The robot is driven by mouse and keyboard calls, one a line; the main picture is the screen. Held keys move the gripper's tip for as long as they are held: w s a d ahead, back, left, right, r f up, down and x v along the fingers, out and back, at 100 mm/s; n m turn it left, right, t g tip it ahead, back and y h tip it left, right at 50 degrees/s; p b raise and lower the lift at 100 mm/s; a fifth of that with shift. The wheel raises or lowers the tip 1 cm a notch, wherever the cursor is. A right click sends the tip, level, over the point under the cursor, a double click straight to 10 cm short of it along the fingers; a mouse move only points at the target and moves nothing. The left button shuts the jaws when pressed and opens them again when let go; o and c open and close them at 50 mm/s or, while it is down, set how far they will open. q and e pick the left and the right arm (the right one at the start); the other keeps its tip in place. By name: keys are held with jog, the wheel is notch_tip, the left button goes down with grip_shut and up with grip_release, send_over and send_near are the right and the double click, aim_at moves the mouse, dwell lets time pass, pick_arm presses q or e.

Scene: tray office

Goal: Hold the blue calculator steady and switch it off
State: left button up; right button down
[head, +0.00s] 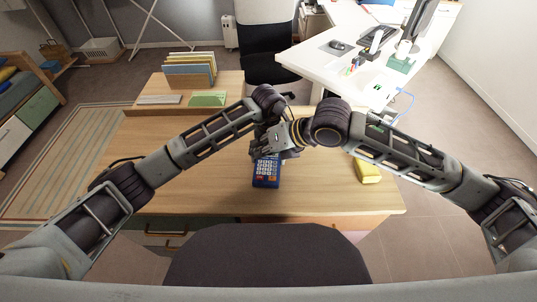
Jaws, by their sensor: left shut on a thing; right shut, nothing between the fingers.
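The blue calculator (267,182) lies on the wooden desk (215,190), near its middle, with its lower keys showing, one of them red. Its upper end is hidden under my grippers. My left gripper (263,150) is shut on the calculator at its upper part; the fingers are partly hidden by the other hand. My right gripper (258,151) is shut and empty, and reaches in from the right over the calculator's upper end. Whether its fingertips touch the calculator cannot be told.
A yellow object (367,171) lies on the desk to the right. A file rack (190,70) and a green item (208,99) stand at the back left. A dark chair (262,258) is at the near edge. The desk's left part is clear.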

aim_at(261, 176)
jog(key=shift+f, duration=0.15)
jog(key=shift+f, duration=4.25)
jog(key=shift+f, duration=0.6)
jog(key=shift+r, duration=0.6)
jog(key=shift+r, duration=0.1)
jog(key=shift+r, duration=2.9)
